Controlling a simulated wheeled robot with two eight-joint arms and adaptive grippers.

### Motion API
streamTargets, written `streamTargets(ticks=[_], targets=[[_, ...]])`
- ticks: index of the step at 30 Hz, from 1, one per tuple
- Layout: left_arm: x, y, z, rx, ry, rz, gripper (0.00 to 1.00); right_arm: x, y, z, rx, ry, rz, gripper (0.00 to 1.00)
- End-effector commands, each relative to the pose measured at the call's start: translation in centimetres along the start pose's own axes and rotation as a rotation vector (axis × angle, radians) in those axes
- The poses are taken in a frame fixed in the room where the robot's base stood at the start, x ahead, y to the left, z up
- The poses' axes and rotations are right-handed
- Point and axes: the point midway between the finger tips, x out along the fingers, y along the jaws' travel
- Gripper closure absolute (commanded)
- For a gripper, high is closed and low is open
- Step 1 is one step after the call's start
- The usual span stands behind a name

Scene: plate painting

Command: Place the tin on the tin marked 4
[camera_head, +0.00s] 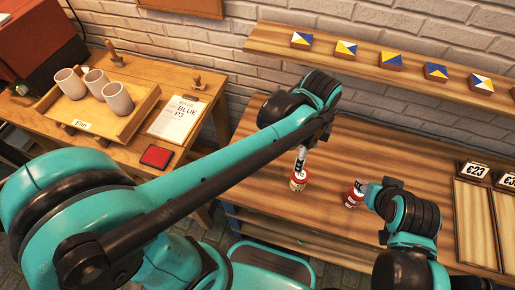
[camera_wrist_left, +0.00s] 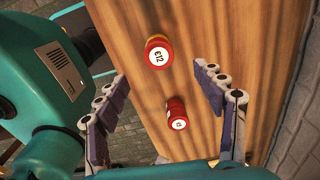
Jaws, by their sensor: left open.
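A red and yellow tin (camera_head: 298,181) stands on the wooden bench. My left gripper (camera_head: 301,155) points down above the bench. In the wrist view its fingers (camera_wrist_left: 163,98) are spread and empty, with the red tin showing between them. A mark 4 is not legible. My right arm's tip is unclear beside the red tin.
A shelf (camera_head: 270,42) with several blue, yellow and white blocks runs along the brick wall. Panels (camera_head: 478,225) with cards stand at the right of the bench. At left, a side table carries a tray (camera_head: 135,118) of white cups and a sheet (camera_head: 176,120).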

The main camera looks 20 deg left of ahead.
Motion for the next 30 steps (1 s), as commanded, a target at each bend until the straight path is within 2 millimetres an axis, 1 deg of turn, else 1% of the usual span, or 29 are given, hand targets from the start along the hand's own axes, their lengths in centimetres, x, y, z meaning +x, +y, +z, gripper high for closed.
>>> streamTargets(ticks=[1, 2, 5, 6, 8, 9, 12, 15, 18, 21, 30], targets=[[-0.4, 0.4, 1.4, -0.088, 0.01, -0.028, 0.31, 0.0, 0.0, 0.0, 0.0, 0.0, 0.0, 0.6], [-0.6, 0.6, 2.2, -0.159, 0.019, -0.052, 0.31, 0.0, 0.0, 0.0, 0.0, 0.0, 0.0, 0.6], [-1.4, 1.6, 5.8, -0.463, 0.07, -0.151, 0.31, 0.0, 0.0, 0.0, 0.0, 0.0, 0.0, 0.6], [-1.6, 2.1, 7.2, -0.599, 0.099, -0.195, 0.31, 0.0, 0.0, 0.0, 0.0, 0.0, 0.0, 0.6], [-1.8, 2.9, 9.3, -0.798, 0.147, -0.258, 0.31, 0.0, 0.0, 0.0, 0.0, 0.0, 0.0, 0.6], [-1.9, 3.4, 10.5, -0.925, 0.183, -0.298, 0.31, 0.0, 0.0, 0.0, 0.0, 0.0, 0.0, 0.6], [-1.8, 4.6, 13.2, -1.202, 0.275, -0.382, 0.31, 0.0, 0.0, 0.0, 0.0, 0.0, 0.0, 0.6], [-1.6, 5.5, 15.0, -1.403, 0.357, -0.443, 0.31, 0.0, 0.0, 0.0, 0.0, 0.0, 0.0, 0.6], [-1.5, 5.9, 16.0, -1.523, 0.413, -0.477, 0.31, 0.0, 0.0, 0.0, 0.0, 0.0, 0.0, 0.6], [-1.4, 6.1, 16.3, -1.571, 0.438, -0.49, 0.31, 0.0, 0.0, 0.0, 0.0, 0.0, 0.0, 0.6], [-1.4, 6.1, 16.3, -1.575, 0.44, -0.49, 0.31, 0.0, 0.0, 0.0, 0.0, 0.0, 0.0, 0.6]])
